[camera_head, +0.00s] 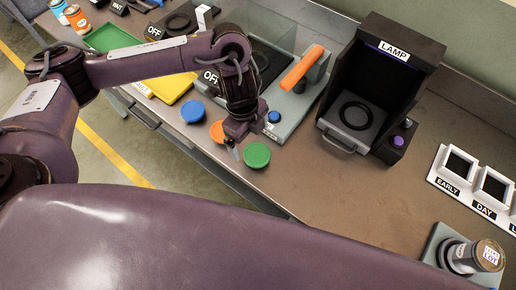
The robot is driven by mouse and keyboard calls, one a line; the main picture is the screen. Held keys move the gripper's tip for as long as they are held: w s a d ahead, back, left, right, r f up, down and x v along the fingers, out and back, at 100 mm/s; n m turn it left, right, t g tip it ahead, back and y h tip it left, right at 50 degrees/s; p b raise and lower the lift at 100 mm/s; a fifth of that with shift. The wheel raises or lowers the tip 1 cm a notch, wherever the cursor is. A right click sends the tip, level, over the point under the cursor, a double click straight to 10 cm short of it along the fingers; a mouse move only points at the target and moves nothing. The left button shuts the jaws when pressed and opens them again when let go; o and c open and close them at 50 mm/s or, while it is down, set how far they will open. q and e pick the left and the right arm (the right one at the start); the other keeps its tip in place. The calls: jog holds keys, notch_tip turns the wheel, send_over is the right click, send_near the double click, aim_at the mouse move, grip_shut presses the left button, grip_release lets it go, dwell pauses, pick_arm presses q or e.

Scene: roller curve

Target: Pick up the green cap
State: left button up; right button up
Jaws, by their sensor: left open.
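The green cap (257,155) is a round disc lying on the table near its front edge, in the middle of the head view. My left gripper (234,152) is open just to the left of the green cap, pointing down, with its fingertips close to the table. I cannot tell whether a finger touches the cap. An orange cap (217,131) lies just behind and left of the gripper, partly covered by it. A blue cap (192,111) lies farther left. My right gripper is out of view.
A press with an orange handle (301,68) stands behind the gripper. The black LAMP box (382,75) stands to the right. Green and yellow (170,87) trays lie at the left. White frames (456,167) and a jar (487,256) are at the right. Table right of the green cap is clear.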

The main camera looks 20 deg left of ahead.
aim_at(257, 154)
pick_arm(q)
jog(key=f, duration=0.2)
jog(key=d+f, duration=0.1)
jog(key=f, duration=0.4)
jog(key=shift+d+b, duration=0.35)
jog(key=shift+r, duration=0.1)
jog(key=c, duration=1)
